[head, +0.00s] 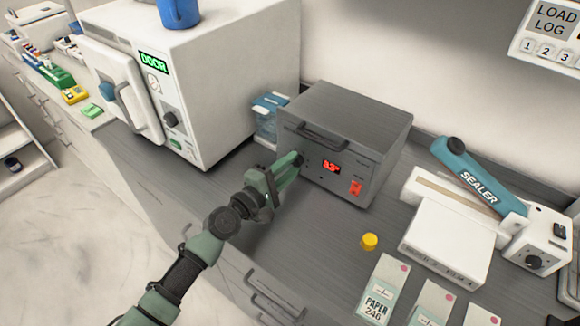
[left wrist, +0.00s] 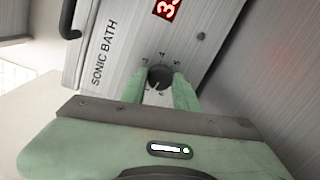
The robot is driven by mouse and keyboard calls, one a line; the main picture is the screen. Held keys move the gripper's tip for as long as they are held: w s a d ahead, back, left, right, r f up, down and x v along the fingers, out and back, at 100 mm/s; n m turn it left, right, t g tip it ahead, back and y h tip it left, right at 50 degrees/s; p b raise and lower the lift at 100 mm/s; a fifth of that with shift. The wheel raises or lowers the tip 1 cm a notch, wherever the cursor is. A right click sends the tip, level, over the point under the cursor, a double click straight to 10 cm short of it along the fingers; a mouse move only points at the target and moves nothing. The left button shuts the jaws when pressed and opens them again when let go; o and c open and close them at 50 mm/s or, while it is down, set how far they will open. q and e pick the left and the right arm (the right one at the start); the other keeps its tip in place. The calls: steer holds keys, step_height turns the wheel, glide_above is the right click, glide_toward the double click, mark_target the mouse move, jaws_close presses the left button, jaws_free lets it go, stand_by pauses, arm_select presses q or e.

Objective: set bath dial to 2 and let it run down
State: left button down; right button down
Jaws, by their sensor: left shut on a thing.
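The sonic bath (head: 345,135) is a grey metal box on the counter, with a lidded top, a front handle and a lit red display (head: 331,167). The display digits are partly readable, starting with 3. A red switch (head: 356,187) sits below the display. My left gripper (head: 290,164) is at the left of the bath's front, shut on the dark round dial (left wrist: 160,77). In the left wrist view the green fingers sit on either side of the dial, with small numbers around it. The bath's lettering and part of the display also show there. My right gripper is not in view.
A white autoclave (head: 205,75) with its door ajar and a green DOOR display stands left of the bath. A blue-handled sealer (head: 470,180), a yellow cap (head: 369,241) and paper packs (head: 380,290) lie to the right.

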arm_select(q)
steer(key=m, duration=0.5)
steer(key=shift+y, duration=0.3)
steer(key=m, duration=0.5)
steer(key=shift+d, duration=0.1)
stand_by(0.3)
steer(key=c, duration=1.1)
jaws_free()
steer(key=v, duration=0.8)
steer(key=shift+s+d+b, duration=0.1)
steer(key=shift+b, duration=0.3)
steer(key=shift+f, duration=0.15)
